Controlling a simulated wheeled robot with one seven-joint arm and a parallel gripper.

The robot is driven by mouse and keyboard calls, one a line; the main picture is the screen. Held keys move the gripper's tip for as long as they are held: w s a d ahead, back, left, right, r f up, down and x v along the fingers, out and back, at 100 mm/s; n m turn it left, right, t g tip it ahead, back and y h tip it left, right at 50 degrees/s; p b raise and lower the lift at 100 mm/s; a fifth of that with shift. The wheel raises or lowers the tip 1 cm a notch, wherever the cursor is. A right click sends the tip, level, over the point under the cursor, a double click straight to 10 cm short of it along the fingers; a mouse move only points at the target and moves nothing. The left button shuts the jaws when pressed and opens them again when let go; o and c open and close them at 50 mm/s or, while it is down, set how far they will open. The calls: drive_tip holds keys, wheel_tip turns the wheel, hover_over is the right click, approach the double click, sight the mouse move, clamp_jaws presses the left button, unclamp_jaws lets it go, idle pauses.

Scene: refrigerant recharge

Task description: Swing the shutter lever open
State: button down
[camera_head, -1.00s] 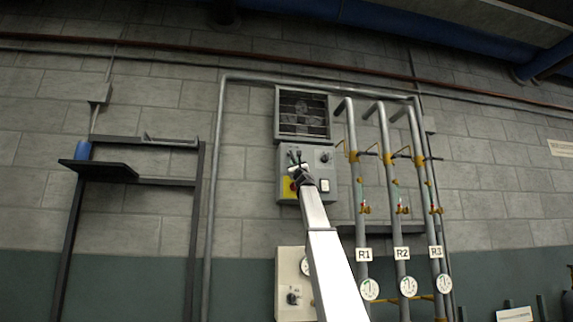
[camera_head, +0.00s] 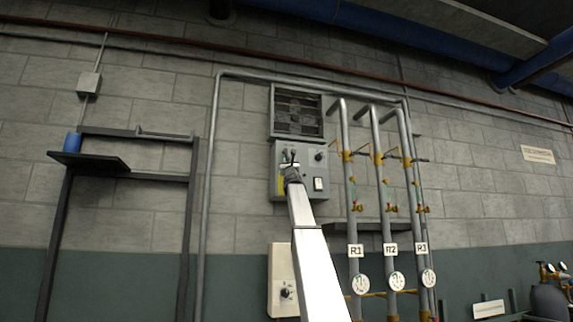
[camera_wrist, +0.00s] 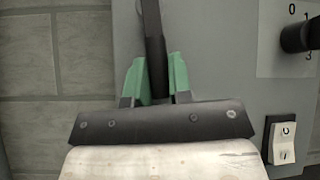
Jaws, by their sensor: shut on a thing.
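The shutter lever (camera_wrist: 152,30) is a dark bar on the grey control box (camera_head: 309,152). In the wrist view it runs down between the green fingers of my gripper (camera_wrist: 157,75), which are shut on it. In the head view my gripper (camera_head: 290,168) is at the left part of the box and hides some of its face. The louvred shutter (camera_head: 298,111) is directly above the box. My gripper covers the lower end of the lever in the wrist view.
A black rotary knob (camera_wrist: 296,38) and a white rocker switch (camera_wrist: 284,143) are right of my gripper. Vertical pipes R1, R2 and R3 (camera_head: 390,200) with yellow valves stand right of the box. A dark shelf frame (camera_head: 130,178) is at left.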

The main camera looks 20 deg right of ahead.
drive_tip(key=shift+r, duration=0.1)
drive_tip(key=c, duration=1)
unclamp_jaws()
drive_tip(key=shift+c, duration=0.2)
drive_tip(key=v, duration=1.1)
